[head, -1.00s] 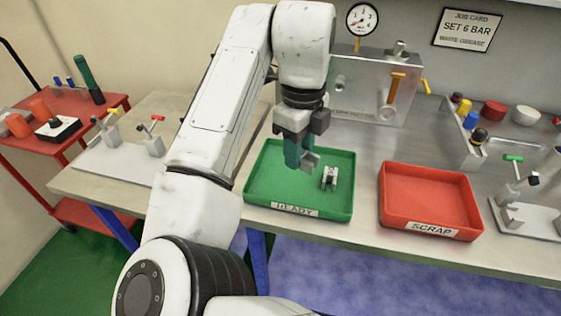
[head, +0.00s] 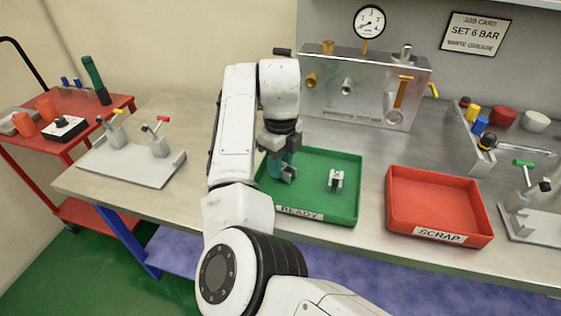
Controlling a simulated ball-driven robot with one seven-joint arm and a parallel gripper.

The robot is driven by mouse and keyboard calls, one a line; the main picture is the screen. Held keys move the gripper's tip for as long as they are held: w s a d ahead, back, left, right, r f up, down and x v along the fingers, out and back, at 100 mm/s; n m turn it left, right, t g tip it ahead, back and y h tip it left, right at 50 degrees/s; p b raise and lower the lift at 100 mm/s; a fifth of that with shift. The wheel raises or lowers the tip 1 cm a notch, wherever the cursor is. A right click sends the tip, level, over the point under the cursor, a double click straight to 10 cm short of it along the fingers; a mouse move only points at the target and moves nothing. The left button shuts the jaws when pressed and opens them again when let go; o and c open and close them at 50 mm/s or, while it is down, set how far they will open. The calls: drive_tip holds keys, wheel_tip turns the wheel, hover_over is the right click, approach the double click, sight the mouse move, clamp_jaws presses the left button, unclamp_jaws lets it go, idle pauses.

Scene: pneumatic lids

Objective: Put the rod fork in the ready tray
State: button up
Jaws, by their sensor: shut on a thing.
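My gripper (head: 283,168) has teal fingers and points down over the left part of the green ready tray (head: 318,216). It is shut on a small grey metal piece, which I take to be the rod fork (head: 290,173). The fingers hide part of this piece, and I cannot tell whether it touches the tray floor. A second small pale metal piece with a forked shape (head: 336,180) stands in the tray, to the right of my gripper and apart from it.
The red scrap tray (head: 438,238) stands to the right. A metal test box with a gauge (head: 365,90) stands behind the ready tray. A pale clamp plate (head: 130,165) lies on the left of the bench, and a red trolley (head: 70,145) is beyond it.

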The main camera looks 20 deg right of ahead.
drive_tip(key=shift+f, duration=0.2)
drive_tip(key=o, duration=1.1)
drive_tip(key=shift+c, duration=0.2)
drive_tip(key=shift+r, duration=0.1)
wheel_tip(320, 180, up, 12)
